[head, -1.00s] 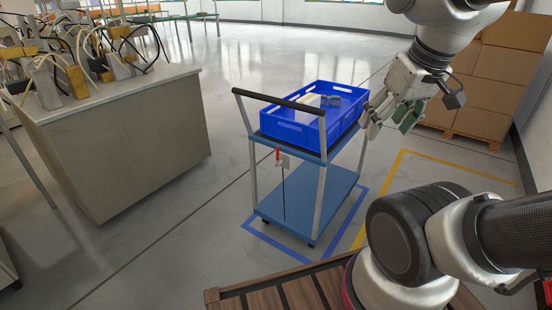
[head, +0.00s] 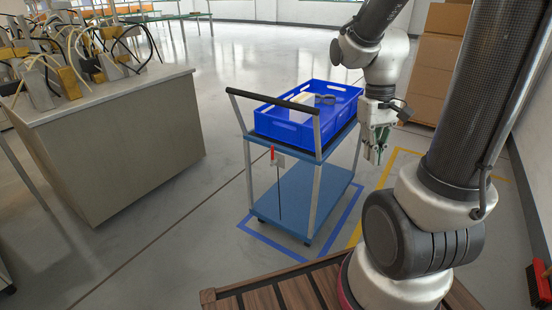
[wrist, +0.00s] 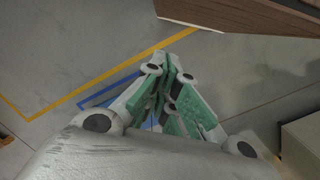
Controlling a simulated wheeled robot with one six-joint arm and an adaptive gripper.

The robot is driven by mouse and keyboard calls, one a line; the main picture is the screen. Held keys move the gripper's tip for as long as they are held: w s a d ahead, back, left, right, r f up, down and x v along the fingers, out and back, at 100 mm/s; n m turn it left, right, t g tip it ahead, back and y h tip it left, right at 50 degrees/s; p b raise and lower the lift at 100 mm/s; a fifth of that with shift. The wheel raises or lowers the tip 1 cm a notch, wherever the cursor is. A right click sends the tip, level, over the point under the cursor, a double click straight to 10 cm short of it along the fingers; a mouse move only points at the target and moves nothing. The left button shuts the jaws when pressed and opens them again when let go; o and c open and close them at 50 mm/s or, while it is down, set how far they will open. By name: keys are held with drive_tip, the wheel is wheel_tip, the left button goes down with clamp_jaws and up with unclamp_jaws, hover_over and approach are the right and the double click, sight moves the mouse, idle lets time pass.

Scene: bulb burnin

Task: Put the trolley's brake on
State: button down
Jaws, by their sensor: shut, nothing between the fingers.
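The trolley (head: 296,197) is blue with two shelves and a dark push handle (head: 272,101) on its left side. It stands inside a blue floor outline. A red lever (head: 272,154) on a small pale plate hangs below the handle end of the upper shelf, with a thin rod running down from it. The lever looks upright. My gripper (head: 375,155) is shut and empty, pointing down beside the trolley's right side, apart from the lever. In the wrist view my gripper's green-padded fingers (wrist: 172,65) meet above the floor.
A blue crate (head: 285,130) with a few items sits on the trolley's top. A grey workbench (head: 125,150) with wired blocks stands to the left. Stacked cartons (head: 435,80) stand at the back right. Open floor lies between bench and trolley. A slatted wooden surface (head: 275,292) is in front.

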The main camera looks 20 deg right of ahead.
drive_tip(key=w+d+f+n, duration=0.2)
drive_tip(key=w+d+f, duration=0.2)
drive_tip(key=w+f, duration=0.55)
drive_tip(key=w+d+f+n, duration=0.3)
drive_tip(key=w+d+f, duration=0.1)
drive_tip(key=f, duration=1)
drive_tip(key=w+a+f+n+t+y, duration=0.1)
drive_tip(key=w+f+n+t, duration=0.25)
drive_tip(key=f, duration=0.65)
drive_tip(key=w+a+f+n+t+y, duration=0.15)
drive_tip(key=w+f+n, duration=0.3)
drive_tip(key=f, duration=0.55)
drive_tip(key=w+a+f+n+t+y, duration=0.1)
drive_tip(key=w+a+n+t+y, duration=0.2)
drive_tip(key=w+a+n+t, duration=0.4)
drive_tip(key=w+a+r+n+t+y, duration=0.1)
drive_tip(key=w+r+n+t+y, duration=0.2)
drive_tip(key=w+r, duration=0.4)
wheel_tip(320, 180, up, 7)
drive_tip(key=n+t, duration=0.1)
drive_tip(key=t, duration=0.1)
drive_tip(key=shift+w+n+t, duration=0.2)
drive_tip(key=shift+n+t, duration=0.1)
